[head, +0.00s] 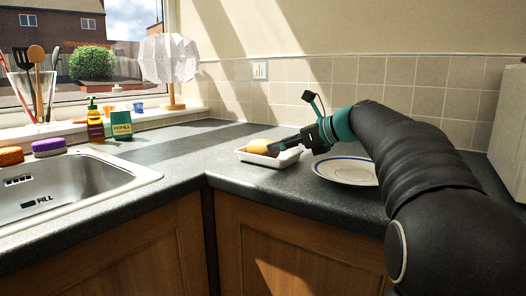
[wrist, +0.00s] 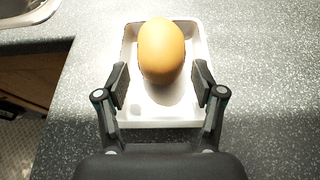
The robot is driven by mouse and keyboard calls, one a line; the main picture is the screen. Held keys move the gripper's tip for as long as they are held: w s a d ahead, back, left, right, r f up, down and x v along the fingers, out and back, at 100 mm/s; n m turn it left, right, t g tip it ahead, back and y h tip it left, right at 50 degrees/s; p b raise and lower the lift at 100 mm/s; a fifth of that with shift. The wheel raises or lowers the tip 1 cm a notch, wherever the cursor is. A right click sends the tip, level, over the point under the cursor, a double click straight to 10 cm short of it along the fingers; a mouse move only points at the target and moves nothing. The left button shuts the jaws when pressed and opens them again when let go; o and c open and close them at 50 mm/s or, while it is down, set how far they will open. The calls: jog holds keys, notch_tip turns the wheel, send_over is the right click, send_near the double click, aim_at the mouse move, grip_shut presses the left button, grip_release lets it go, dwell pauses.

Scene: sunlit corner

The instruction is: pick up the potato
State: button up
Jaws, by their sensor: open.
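The potato (wrist: 161,50) is a smooth orange-brown oval lying in a white tray (wrist: 135,111) on the dark speckled counter. In the head view the potato (head: 259,146) shows above the rim of the tray (head: 284,161), partly behind my gripper (head: 277,148). In the wrist view my gripper (wrist: 160,84) is open, with one finger on each side of the tray's near half. The potato lies ahead of and between the fingertips. Its near end is about level with them, and neither finger appears to touch it.
A white plate with a dark rim line (head: 345,170) lies on the counter right of the tray, below my arm. A steel sink (head: 75,187) is at the left. Bottles (head: 96,122), sponges (head: 48,147) and a lamp (head: 168,60) stand farther back. The counter behind the tray is clear.

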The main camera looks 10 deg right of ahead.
aim_at(263, 149)
jog(key=shift+x, duration=2.7)
jog(key=shift+d+r, duration=0.1)
jog(key=c, duration=0.9)
jog(key=shift+c, duration=0.2)
